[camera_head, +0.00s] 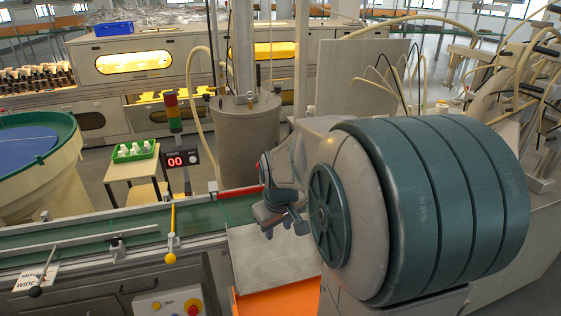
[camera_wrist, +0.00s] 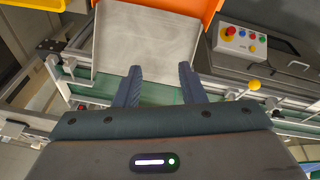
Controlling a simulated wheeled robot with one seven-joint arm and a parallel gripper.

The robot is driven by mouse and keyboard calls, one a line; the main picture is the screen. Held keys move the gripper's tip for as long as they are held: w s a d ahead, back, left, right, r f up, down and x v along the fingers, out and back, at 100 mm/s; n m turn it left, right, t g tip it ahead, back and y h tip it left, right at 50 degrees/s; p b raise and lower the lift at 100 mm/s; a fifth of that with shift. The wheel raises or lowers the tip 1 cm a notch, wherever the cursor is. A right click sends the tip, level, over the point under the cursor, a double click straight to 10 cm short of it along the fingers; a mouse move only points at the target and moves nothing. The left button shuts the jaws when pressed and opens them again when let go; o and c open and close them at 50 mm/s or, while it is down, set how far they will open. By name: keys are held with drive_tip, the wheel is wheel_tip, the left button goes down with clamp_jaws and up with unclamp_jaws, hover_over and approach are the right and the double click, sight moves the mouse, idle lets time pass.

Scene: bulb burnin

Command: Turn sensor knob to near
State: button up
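I cannot make out for certain a sensor knob or a mark reading near. A black counter box (camera_head: 183,159) with a red "00" display stands behind the conveyor in the head view. It carries a small white round dial (camera_head: 194,158) whose label is too small to read. My gripper (camera_head: 285,228) is above the metal chute plate, to the right of the counter box. In the wrist view my gripper (camera_wrist: 158,76) has its two fingers spread with nothing between them. The fingers show over the chute plate (camera_wrist: 140,42) and the green belt. My arm hides part of the conveyor's right end.
The green conveyor (camera_head: 90,245) runs across the front. A yellow-balled lever (camera_head: 170,258) and a black-balled lever (camera_head: 35,291) stick out along it. A button panel (camera_head: 170,303) is on its front. An orange bin (camera_head: 280,301) sits below the chute. A grey tank (camera_head: 245,135) stands behind.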

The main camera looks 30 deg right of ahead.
drive_tip(key=w+d+f+n+h+b, duration=0.25)
drive_tip(key=w+d+f, duration=0.2)
drive_tip(key=d, duration=0.45)
drive_tip(key=w+d+f+n+g+h+b, duration=0.1)
drive_tip(key=w+d+f+h+b, duration=0.2)
drive_tip(key=d+f, duration=0.35)
drive_tip(key=w+d+f+n+h+b, duration=0.2)
drive_tip(key=w+d+f+h+b, duration=0.15)
drive_tip(key=d, duration=0.65)
drive_tip(key=w+d+r+n+t+h+b, duration=0.1)
drive_tip(key=w+d+n+t+h+b, duration=0.3)
drive_tip(key=w+n, duration=0.65)
drive_tip(key=w+a+n+t+b, duration=0.1)
drive_tip(key=w+a+n, duration=0.1)
drive_tip(key=w, duration=0.2)
drive_tip(key=w+a+f+n+t+b, duration=0.1)
drive_tip(key=w+a+n, duration=0.1)
drive_tip(key=w+n, duration=0.1)
drive_tip(key=w+a+n+t+h+b, duration=0.1)
drive_tip(key=w+a+n+t, duration=0.1)
drive_tip(key=w, duration=0.3)
drive_tip(key=shift+w+a+f+n, duration=0.2)
drive_tip(key=shift+w+f+n, duration=0.15)
drive_tip(key=shift+f+n, duration=0.05)
drive_tip(key=shift+x, duration=6.65)
drive_tip(key=shift+d+r, duration=0.1)
clamp_jaws()
